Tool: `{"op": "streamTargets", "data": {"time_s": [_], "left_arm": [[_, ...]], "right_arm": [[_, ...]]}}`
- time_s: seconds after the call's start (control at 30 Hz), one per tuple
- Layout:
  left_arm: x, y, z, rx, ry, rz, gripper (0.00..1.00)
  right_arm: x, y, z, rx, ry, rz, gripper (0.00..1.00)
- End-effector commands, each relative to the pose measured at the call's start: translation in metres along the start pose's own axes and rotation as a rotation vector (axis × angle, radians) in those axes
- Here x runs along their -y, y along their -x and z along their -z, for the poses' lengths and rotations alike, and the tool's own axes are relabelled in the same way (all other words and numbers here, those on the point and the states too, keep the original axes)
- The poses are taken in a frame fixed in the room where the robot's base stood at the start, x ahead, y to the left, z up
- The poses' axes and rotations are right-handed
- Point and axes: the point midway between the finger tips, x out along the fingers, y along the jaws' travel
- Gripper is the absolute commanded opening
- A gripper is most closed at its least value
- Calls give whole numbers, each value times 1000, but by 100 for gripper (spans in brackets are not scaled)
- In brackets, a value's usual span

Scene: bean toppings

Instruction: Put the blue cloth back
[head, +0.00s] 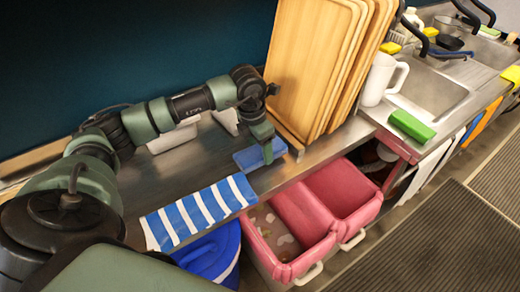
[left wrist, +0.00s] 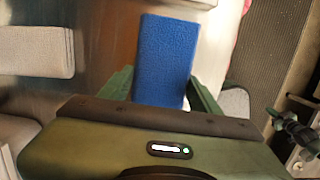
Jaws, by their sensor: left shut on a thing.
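The blue cloth (head: 248,158) is a folded block at the counter's front edge, left of the wooden boards. It also shows in the left wrist view (left wrist: 166,60), flat and blue, between the two green fingers. My left gripper (head: 267,150) reaches down from above and is shut on the cloth. The gripper covers part of the cloth in the head view. I cannot tell whether the cloth touches the counter. My right gripper is not in view.
A blue-and-white striped cloth (head: 198,212) lies left on the counter (head: 165,180). Wooden boards (head: 312,60) stand upright just right of my gripper. Pink bins (head: 345,190) sit below the edge. A white pitcher (head: 379,80) and green sponge (head: 411,126) are further right.

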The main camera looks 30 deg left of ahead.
Motion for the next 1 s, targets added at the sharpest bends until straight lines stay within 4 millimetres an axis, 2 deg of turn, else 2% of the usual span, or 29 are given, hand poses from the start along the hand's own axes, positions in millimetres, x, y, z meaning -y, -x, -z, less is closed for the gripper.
{"op": "streamTargets", "data": {"time_s": [0.13, 0.57, 0.6, 0.67, 1.0], "left_arm": [[0, -14, 2, 1, -1, 0, 25], [0, -22, 3, 1, -1, -1, 25], [0, -21, 3, 1, -1, 0, 71], [0, -20, 3, 0, -1, 0, 85], [0, -18, 3, 1, -1, -1, 85]], "right_arm": [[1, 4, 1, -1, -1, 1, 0], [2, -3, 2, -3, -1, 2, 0], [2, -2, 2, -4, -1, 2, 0], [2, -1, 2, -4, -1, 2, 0], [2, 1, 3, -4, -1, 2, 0]]}}
